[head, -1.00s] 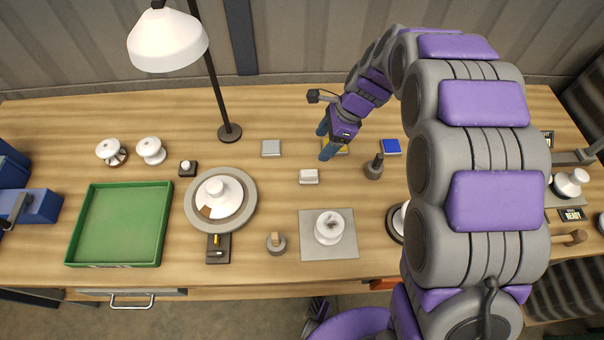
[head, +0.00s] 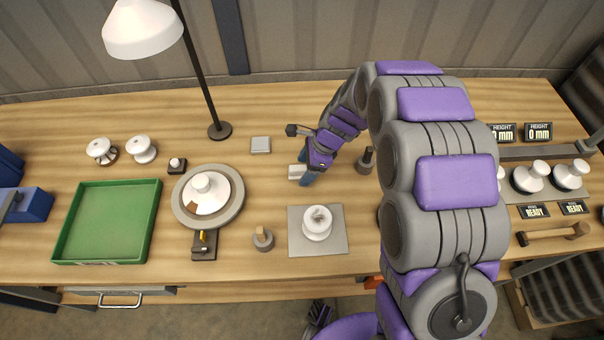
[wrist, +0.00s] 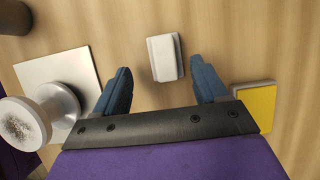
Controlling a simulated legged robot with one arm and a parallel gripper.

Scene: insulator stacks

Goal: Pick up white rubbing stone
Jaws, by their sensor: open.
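The white rubbing stone (head: 296,171) is a small white block lying on the wooden bench, partly hidden by my gripper in the head view. In the wrist view the stone (wrist: 164,57) shows whole, just beyond the gap between my fingertips. My gripper (wrist: 160,72) is open and empty, with one blue finger to each side of the stone's line. It also shows in the head view (head: 306,178), close beside the stone. I cannot tell how high the fingertips are above the bench.
A grey pad (head: 260,145) lies behind the stone. A yellow pad (wrist: 256,104) lies near the right finger in the wrist view. A white insulator (head: 317,222) stands on a grey plate (head: 338,247) in front. A turntable (head: 178,205) and green tray (head: 62,250) are left.

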